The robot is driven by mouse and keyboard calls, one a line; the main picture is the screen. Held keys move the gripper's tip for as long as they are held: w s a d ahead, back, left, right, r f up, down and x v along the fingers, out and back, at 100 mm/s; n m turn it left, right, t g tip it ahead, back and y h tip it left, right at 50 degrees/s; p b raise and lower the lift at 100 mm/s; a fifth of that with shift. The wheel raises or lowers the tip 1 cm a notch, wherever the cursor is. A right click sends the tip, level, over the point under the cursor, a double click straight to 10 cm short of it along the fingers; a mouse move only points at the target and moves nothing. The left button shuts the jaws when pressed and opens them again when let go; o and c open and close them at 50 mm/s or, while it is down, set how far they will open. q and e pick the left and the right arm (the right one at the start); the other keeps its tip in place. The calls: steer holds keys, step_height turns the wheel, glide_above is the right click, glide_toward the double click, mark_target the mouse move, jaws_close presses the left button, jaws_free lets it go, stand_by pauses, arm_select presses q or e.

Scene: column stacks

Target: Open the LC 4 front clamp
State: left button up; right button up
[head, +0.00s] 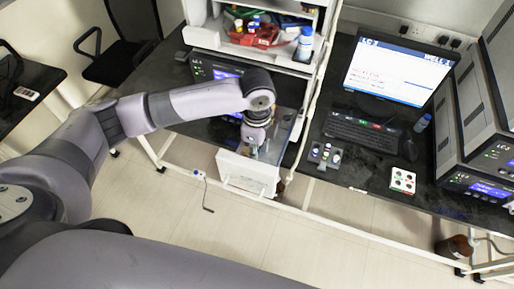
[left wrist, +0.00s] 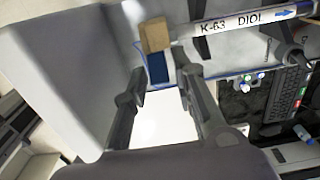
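My left gripper (head: 254,149) reaches down over a white, drawer-like compartment (head: 246,179) below the middle shelves. In the left wrist view its two fingers (left wrist: 160,88) stand apart, with nothing visibly gripped. A tan and blue block (left wrist: 156,50) shows just beyond the fingertips; I cannot tell whether they touch it. A label strip reading K-63 DIOL (left wrist: 243,20) is at the upper right of that view. The grey stack at the right of the head view (head: 478,125) carries small marks like LC 4. I cannot make out the front clamp for certain. My right gripper is not in view.
A monitor (head: 401,69), keyboard (head: 363,132) and mouse (head: 409,150) are on the dark right-hand bench. A rack with small vials (head: 325,155) and a white card with coloured dots (head: 402,181) lie near its front edge. A brown bottle (head: 456,247) stands low at right. The floor in front is mostly clear.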

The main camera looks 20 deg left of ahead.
arm_select(q)
jaws_close()
